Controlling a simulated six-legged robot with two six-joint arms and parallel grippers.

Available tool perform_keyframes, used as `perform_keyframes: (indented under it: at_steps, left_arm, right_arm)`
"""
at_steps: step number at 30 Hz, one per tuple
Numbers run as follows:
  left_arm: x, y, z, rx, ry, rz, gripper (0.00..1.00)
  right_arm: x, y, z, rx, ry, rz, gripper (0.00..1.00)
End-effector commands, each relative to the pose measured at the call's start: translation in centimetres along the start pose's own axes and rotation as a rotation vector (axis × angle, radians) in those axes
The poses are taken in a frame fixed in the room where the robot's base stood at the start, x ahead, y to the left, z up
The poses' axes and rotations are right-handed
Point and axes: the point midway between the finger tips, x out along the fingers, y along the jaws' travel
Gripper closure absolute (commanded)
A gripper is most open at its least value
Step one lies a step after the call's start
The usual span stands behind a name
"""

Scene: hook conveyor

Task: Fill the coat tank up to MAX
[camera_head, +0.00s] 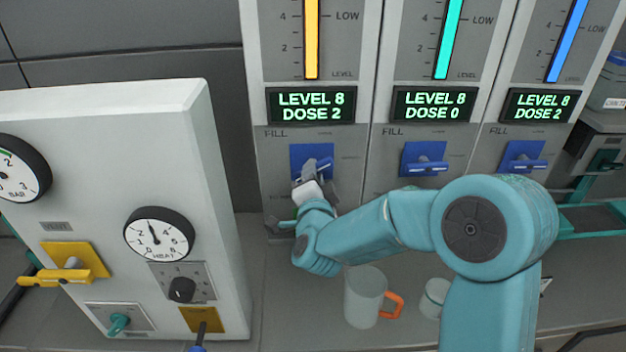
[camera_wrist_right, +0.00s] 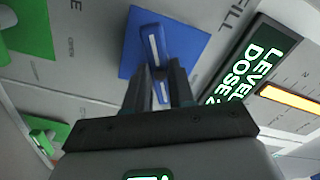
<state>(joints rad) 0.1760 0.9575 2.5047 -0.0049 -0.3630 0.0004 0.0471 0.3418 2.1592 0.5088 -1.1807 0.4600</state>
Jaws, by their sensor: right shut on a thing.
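Three tank columns stand side by side; their name labels and MAX marks are not in view. The left column has a yellow level bar (camera_head: 311,40) and a display (camera_head: 311,105) reading LEVEL 8, DOSE 2. Below it is a blue FILL valve (camera_head: 311,152) with a blue lever. My right gripper (camera_head: 308,182) is shut on this lever; in the wrist view the fingers (camera_wrist_right: 160,88) lie on both sides of the blue lever (camera_wrist_right: 152,45). The fingers partly hide it. My left gripper is not in view.
The middle (camera_head: 424,158) and right (camera_head: 522,156) FILL valves are also blue; their displays read DOSE 0 and DOSE 2. A gauge panel (camera_head: 90,200) with a yellow lever (camera_head: 55,278) stands left. A clear mug (camera_head: 365,298) and small cup (camera_head: 435,298) sit below my right arm.

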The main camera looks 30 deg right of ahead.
Motion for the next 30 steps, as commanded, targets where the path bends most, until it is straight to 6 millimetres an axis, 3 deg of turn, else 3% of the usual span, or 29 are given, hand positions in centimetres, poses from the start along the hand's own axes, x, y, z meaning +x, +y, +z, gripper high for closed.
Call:
perform_keyframes:
  at_steps: [2,3,4,5,13,17,20,30]
  left_arm:
    - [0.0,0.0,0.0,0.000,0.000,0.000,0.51]
    - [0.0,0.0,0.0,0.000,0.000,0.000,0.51]
    - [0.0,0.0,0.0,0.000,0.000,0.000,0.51]
    - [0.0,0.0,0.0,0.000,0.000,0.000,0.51]
    - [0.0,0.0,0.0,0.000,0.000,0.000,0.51]
    - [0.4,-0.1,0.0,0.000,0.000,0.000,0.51]
    - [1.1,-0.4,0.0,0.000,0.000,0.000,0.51]
    - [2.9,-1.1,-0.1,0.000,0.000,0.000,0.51]
  right_arm:
    - [0.0,-0.1,0.0,0.001,0.000,-0.002,1.00]
    - [0.0,-0.1,0.0,0.001,0.000,-0.002,0.64]
    - [0.0,-0.1,0.0,0.001,0.000,-0.002,0.54]
    - [0.0,-0.1,0.0,0.002,0.000,-0.002,0.51]
    - [-0.1,0.0,0.0,0.002,0.000,-0.002,0.51]
    - [-1.1,0.0,0.1,0.004,0.000,-0.003,0.51]
    - [-3.0,0.2,0.1,0.004,-0.002,-0.004,0.51]
    - [-12.3,0.0,0.2,0.005,-0.004,-0.007,0.51]
